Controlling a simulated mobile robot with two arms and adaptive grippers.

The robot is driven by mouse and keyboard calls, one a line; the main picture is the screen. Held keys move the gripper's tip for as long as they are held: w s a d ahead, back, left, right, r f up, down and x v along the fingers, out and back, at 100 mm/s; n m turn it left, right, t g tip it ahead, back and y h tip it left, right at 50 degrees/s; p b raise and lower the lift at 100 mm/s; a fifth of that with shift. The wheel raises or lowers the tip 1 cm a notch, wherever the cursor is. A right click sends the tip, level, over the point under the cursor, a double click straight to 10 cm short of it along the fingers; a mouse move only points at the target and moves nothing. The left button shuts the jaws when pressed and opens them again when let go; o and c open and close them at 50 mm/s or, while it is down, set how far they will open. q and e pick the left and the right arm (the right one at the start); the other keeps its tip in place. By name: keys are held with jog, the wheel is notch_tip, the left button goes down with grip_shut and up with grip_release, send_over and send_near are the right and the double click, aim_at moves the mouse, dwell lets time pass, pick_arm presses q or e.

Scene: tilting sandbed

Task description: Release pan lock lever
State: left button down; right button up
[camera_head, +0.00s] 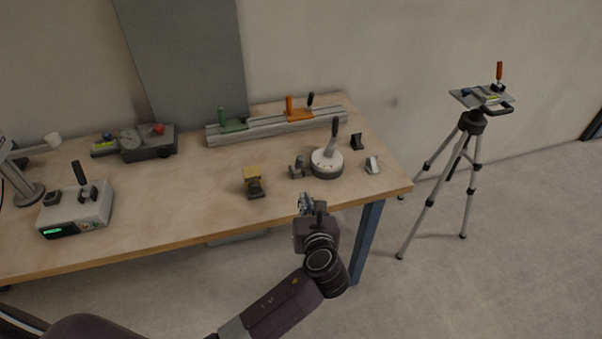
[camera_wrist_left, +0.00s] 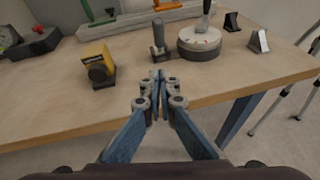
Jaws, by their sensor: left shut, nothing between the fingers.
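I cannot tell for certain which part is the pan lock lever. On the table, a white round base (camera_head: 326,163) bears a dark upright lever (camera_head: 333,136); the base also shows in the left wrist view (camera_wrist_left: 199,41). My left gripper (camera_head: 306,202) is shut and empty at the table's front edge, short of the round base. It shows in the left wrist view (camera_wrist_left: 159,77). My right gripper is out of view.
The wooden table (camera_head: 190,210) bears a yellow block (camera_head: 252,176), a small grey fixture (camera_head: 297,169), a rail with green and orange clamps (camera_head: 270,125), and a white box (camera_head: 76,210). Open floor lies between the table and the tripod.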

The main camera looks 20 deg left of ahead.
aim_at(299, 167)
pick_arm(q)
jog(key=x, duration=0.7)
jog(key=shift+w+a+f, duration=0.1)
jog(key=shift+w, duration=0.1)
jog(key=shift+w+a+r+p, duration=0.2)
jog(key=shift+w+r, duration=0.1)
jog(key=shift+w, duration=0.25)
jog(key=shift+w+a+r+p, duration=0.2)
jog(key=shift+w+r, duration=0.1)
jog(key=shift+w, duration=0.25)
jog(key=shift+w+a+r, duration=0.2)
jog(key=shift+w, duration=0.45)
